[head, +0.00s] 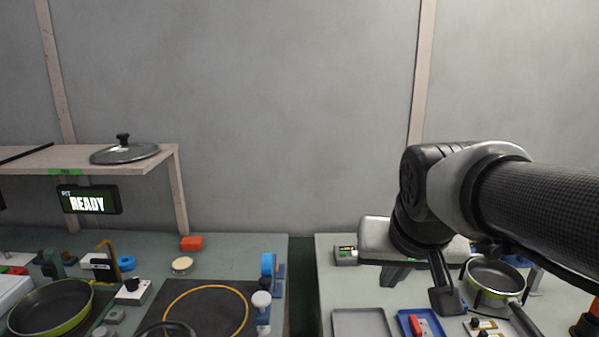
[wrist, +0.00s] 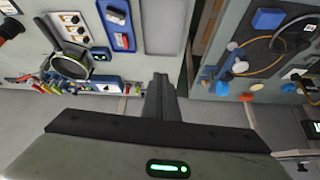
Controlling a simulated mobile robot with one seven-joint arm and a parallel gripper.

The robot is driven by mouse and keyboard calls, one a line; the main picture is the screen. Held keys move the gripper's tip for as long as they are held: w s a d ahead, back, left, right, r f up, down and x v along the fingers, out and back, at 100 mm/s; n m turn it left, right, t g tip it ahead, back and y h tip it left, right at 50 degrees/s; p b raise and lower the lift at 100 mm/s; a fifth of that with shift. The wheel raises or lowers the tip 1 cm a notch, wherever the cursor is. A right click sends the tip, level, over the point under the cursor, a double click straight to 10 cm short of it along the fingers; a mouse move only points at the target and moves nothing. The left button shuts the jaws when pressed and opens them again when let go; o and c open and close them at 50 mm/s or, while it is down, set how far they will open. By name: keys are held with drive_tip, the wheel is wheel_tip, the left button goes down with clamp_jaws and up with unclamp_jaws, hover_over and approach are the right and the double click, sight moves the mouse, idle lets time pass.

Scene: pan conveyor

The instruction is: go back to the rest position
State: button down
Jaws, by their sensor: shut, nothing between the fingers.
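My gripper (head: 395,277) hangs at the right in the head view, above the back part of the right table (head: 345,285). Its pale body and part of the arm cover some of that table. In the wrist view the dark fingers of my gripper (wrist: 160,92) are together, with nothing between them. They show near the gap between the two tables and touch nothing that I can see.
A green-rimmed pan (head: 495,278) stands right of my gripper. Trays (head: 362,323) lie in front. The left table holds another pan (head: 50,308) and a round-marked dark mat (head: 205,308). A glass lid (head: 124,153) sits on a shelf above a READY sign (head: 88,201).

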drive_tip(key=s+f+n, duration=0.1)
drive_tip(key=s+f, duration=0.2)
drive_tip(key=s, duration=0.7)
wheel_tip(320, 180, up, 16)
drive_tip(key=p, duration=1.5)
drive_tip(key=shift+a+f+g+y, duration=0.15)
drive_tip(key=shift+f+g+y, duration=0.1)
drive_tip(key=shift+g+y, duration=0.05)
